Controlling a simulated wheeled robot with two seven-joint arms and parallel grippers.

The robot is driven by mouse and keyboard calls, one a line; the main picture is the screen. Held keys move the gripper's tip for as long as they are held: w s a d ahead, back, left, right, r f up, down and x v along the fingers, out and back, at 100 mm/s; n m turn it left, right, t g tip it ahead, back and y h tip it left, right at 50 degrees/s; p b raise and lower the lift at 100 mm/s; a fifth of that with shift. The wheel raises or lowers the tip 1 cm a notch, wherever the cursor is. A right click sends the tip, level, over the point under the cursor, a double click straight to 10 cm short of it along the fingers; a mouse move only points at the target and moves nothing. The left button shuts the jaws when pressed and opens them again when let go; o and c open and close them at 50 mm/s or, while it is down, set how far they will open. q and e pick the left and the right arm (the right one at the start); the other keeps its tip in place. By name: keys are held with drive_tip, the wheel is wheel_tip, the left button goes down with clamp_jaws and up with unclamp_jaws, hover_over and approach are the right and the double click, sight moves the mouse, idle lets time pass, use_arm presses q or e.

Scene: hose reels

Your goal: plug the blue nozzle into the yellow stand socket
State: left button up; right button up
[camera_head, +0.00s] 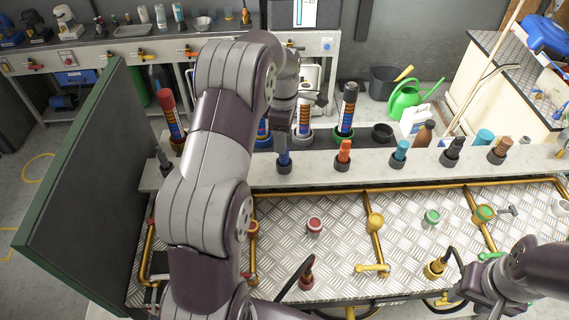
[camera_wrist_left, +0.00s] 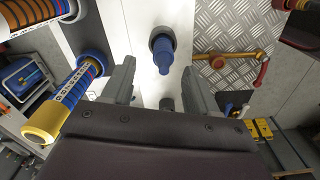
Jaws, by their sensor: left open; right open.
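The blue nozzle (camera_head: 284,160) stands upright in a dark holder on the pale shelf. It also shows in the left wrist view (camera_wrist_left: 162,52). My left gripper (camera_head: 285,132) is above it in the head view. In the left wrist view my left gripper (camera_wrist_left: 158,88) has its fingers apart, with the nozzle just beyond the gap. A yellow round socket (camera_head: 375,222) sits on a yellow pipe on the metal plate. A second yellow fitting (camera_head: 435,268) has a black hose at it. My right gripper (camera_head: 474,286) is open near this fitting, partly hidden by its arm.
Orange (camera_head: 344,152), teal (camera_head: 400,150), dark (camera_head: 453,149) and brown (camera_head: 501,149) nozzles stand along the shelf. Tall striped cylinders (camera_head: 347,110) stand behind. Red (camera_head: 315,225) and green (camera_head: 432,217) sockets flank the yellow one. A dark panel (camera_head: 85,185) stands at left.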

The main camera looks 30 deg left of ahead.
use_arm(q)
drive_tip(key=f, duration=0.1)
drive_tip(key=f+p, duration=0.1)
drive_tip(key=f, duration=0.2)
drive_tip(key=shift+d+f+p, duration=0.15)
drive_tip(key=shift+d+p, duration=0.1)
drive_tip(key=shift+p, duration=0.1)
drive_tip(key=shift+s+f, duration=0.2)
drive_tip(key=shift+s, duration=0.1)
drive_tip(key=shift+w, duration=0.15)
clamp_jaws()
use_arm(e)
drive_tip(key=shift+r, duration=0.25)
